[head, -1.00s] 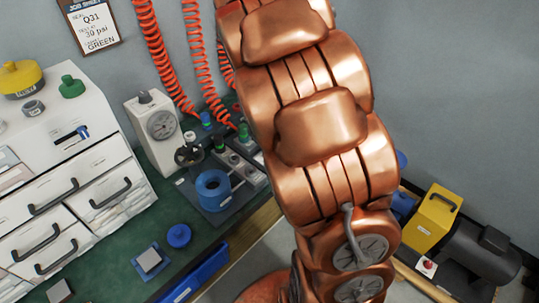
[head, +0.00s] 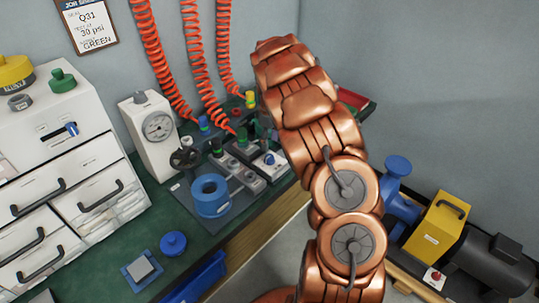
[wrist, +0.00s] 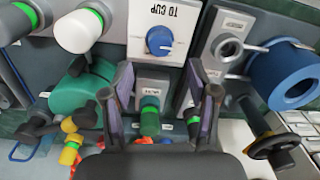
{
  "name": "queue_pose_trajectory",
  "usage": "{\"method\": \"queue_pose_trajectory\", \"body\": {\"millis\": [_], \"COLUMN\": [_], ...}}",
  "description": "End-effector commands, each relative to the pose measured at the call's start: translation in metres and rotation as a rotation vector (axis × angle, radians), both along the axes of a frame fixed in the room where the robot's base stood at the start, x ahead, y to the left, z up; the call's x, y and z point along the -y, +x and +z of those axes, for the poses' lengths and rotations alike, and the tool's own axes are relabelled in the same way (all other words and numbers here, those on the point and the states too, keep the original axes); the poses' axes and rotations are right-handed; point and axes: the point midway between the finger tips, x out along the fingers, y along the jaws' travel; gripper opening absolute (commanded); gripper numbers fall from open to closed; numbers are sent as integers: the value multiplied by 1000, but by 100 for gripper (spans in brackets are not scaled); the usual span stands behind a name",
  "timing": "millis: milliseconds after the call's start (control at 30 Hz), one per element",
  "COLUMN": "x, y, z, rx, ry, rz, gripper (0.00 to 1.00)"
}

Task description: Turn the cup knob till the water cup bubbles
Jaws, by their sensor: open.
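The cup knob is a round blue knob (wrist: 160,40) on a white plate whose lettering reads "TO CUP", upside down, at the top middle of the wrist view. In the head view a small blue knob (head: 269,158) shows on a white-topped block just left of my arm. My gripper (wrist: 158,78) is open and empty. Its two dark fingers point toward the plate, one to each side of the knob's line, apart from the knob. A green-banded fitting (wrist: 150,118) shows between the fingers. In the head view my arm hides the gripper. I cannot make out the water cup.
Orange coiled hoses (head: 196,60) hang behind. White drawers (head: 60,190) stand left. Green bench top (head: 110,255) is partly clear in front.

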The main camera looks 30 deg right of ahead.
Motion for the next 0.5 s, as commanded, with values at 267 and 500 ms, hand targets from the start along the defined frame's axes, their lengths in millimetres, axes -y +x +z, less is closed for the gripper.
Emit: {"method": "queue_pose_trajectory", "body": {"millis": [267, 500], "x": [-2, -2], "y": [-2, -1], "z": [-40, -59], "rx": [-2, 2], "ry": [0, -2], "rz": [-1, -1], "gripper": [59, 59]}}
